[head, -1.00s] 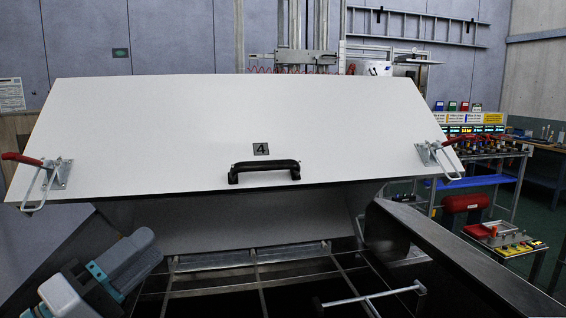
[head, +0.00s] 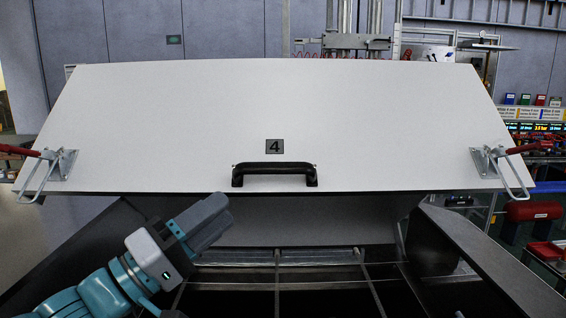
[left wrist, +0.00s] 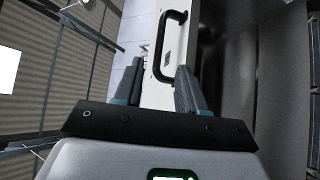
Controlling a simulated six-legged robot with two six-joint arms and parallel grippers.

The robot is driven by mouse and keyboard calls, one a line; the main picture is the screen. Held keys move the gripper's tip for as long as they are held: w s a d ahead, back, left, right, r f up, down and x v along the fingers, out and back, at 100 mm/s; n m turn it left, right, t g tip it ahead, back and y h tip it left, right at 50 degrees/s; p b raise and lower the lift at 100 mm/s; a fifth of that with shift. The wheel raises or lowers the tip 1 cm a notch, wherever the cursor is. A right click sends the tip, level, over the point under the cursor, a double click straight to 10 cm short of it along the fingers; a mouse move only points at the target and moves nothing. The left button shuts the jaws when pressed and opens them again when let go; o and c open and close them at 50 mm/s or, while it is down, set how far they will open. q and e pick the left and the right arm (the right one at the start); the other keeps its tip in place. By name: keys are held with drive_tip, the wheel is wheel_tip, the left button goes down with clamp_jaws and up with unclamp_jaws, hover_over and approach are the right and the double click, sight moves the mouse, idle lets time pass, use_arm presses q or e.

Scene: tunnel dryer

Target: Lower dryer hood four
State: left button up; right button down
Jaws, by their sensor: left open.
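Dryer hood four (head: 390,120) is a white panel, raised and tilted above the dryer opening in the head view. It bears a dark plate marked 4 (head: 275,146) and a black bar handle (head: 274,171) near its lower edge. My left gripper (head: 222,212) is below and left of the handle, apart from it. In the left wrist view its two fingers (left wrist: 160,85) are spread and empty, with the handle (left wrist: 160,42) beyond them. My right gripper is in neither view.
Toggle clamps with red grips sit at the hood's left (head: 50,168) and right (head: 500,165) corners. Below the hood lies a dark opening with a metal grid (head: 277,285). A dark side wall (head: 480,255) rises at the right. A red object (head: 533,211) stands farther right.

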sight(277, 169)
use_arm(q)
drive_tip(key=p+x, duration=0.3)
drive_tip(key=x, duration=0.9)
drive_tip(key=shift+w, duration=0.2)
drive_tip(key=shift+w+d+r, duration=0.1)
drive_tip(key=shift+d+r, duration=0.15)
drive_tip(key=shift+d, duration=0.1)
drive_tip(key=shift+w, duration=0.1)
drive_tip(key=shift+c, duration=0.6)
drive_tip(key=shift+a, duration=0.1)
drive_tip(key=c, duration=0.5)
clamp_jaws()
